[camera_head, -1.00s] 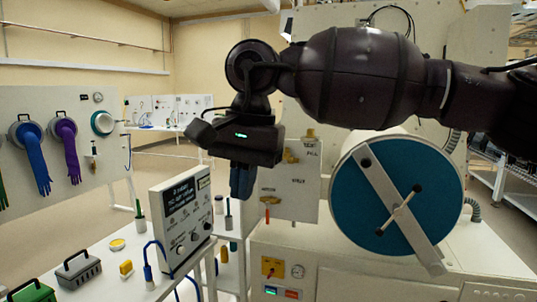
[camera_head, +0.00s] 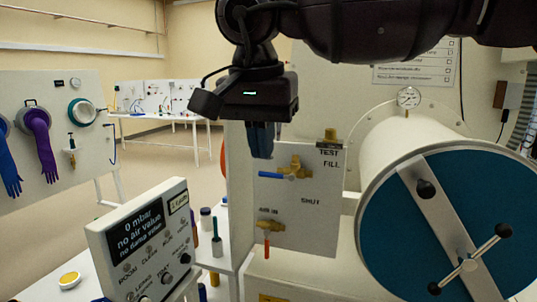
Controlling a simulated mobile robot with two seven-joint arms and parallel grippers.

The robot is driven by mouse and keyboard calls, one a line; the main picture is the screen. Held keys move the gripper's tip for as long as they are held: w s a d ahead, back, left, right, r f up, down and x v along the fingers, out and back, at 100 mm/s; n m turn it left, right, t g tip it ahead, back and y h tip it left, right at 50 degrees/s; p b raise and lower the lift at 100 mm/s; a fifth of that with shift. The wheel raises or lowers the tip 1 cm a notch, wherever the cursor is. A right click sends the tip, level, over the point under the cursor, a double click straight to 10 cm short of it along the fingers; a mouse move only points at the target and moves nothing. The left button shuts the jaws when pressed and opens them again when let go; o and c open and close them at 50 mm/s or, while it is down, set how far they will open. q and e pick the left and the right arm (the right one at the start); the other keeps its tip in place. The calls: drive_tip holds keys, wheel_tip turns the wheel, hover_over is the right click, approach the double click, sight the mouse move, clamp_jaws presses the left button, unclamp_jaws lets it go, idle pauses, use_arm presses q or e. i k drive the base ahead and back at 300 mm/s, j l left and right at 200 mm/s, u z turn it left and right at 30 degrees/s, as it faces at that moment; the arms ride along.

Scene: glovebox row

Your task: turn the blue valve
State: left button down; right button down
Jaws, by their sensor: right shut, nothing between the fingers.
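The blue valve (camera_head: 278,175) is a brass valve with a blue lever on an off-white panel (camera_head: 318,235). Its lever lies about level and points left from the brass body. The panel is marked TEST, FILL, SHUT and AIR IN. My right gripper (camera_head: 261,155) hangs from the top with its fingers pointing down. It is shut and empty. In the picture its fingertips are just above the lever's left end, over the panel's upper left corner. I cannot tell its distance from the lever, but no contact shows. My left gripper is not in view.
A red-handled valve (camera_head: 267,243) is lower on the panel, its handle down. A large round blue door (camera_head: 400,235) with a metal bar is at right. A control box (camera_head: 142,240) stands at lower left. A glove panel (camera_head: 60,135) is at far left. Open floor lies behind.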

sight(291, 177)
drive_tip(key=i, duration=0.9)
